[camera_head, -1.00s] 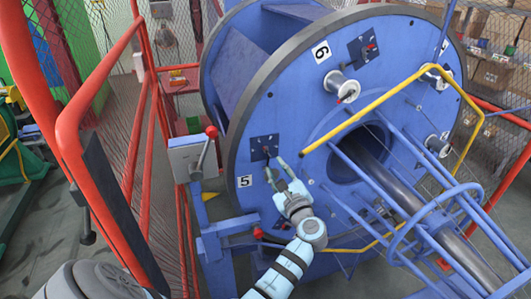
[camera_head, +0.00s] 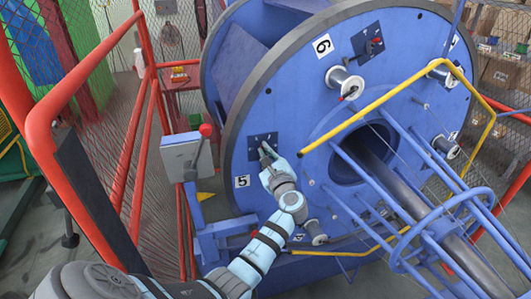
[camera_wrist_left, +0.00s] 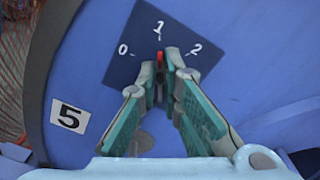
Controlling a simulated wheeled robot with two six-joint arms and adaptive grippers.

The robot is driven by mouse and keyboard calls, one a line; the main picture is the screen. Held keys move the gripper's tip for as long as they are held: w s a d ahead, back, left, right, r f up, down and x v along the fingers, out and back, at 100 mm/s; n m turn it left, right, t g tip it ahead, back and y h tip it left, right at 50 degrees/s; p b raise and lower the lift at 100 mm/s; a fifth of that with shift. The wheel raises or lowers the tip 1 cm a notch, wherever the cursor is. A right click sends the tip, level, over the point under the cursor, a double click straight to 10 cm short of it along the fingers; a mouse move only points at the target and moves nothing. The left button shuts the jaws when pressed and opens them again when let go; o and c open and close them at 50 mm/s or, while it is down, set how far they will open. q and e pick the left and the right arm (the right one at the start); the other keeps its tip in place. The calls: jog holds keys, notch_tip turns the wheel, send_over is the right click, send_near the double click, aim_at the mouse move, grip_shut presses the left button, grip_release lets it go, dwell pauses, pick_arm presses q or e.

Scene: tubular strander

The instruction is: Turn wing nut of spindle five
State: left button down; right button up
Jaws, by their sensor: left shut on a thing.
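The wing nut of spindle five (camera_wrist_left: 159,60) shows as a small red-tipped piece on a dark blue plate (camera_wrist_left: 122,62) marked 0, 1 and 2. Its red tip points up toward the 1. My left gripper (camera_wrist_left: 160,68) is shut on the wing nut, with a fingertip on each side. The fingers hide most of the nut. In the head view, my left gripper (camera_head: 265,155) reaches the lower part of the plate (camera_head: 262,138), just above the label 5 (camera_head: 242,181) on the blue disc (camera_head: 285,110). My right gripper is not in view.
A grey box with a red-knobbed lever (camera_head: 203,140) stands left of the disc. Red railings (camera_head: 140,120) run along the left. A yellow bar (camera_head: 375,107) and blue tubes cross in front of the disc at the right. Bobbins (camera_head: 345,82) stick out from the disc.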

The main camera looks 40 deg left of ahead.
pick_arm(q)
jog(key=shift+n, duration=0.3)
jog(key=n+b, duration=0.7)
jog(key=n, duration=0.4)
jog(key=shift+b, duration=0.3)
jog(key=shift+n, duration=0.3)
jog(key=c, duration=2)
grip_release()
jog(key=shift+o, duration=1.2)
jog(key=shift+w+f, duration=0.1)
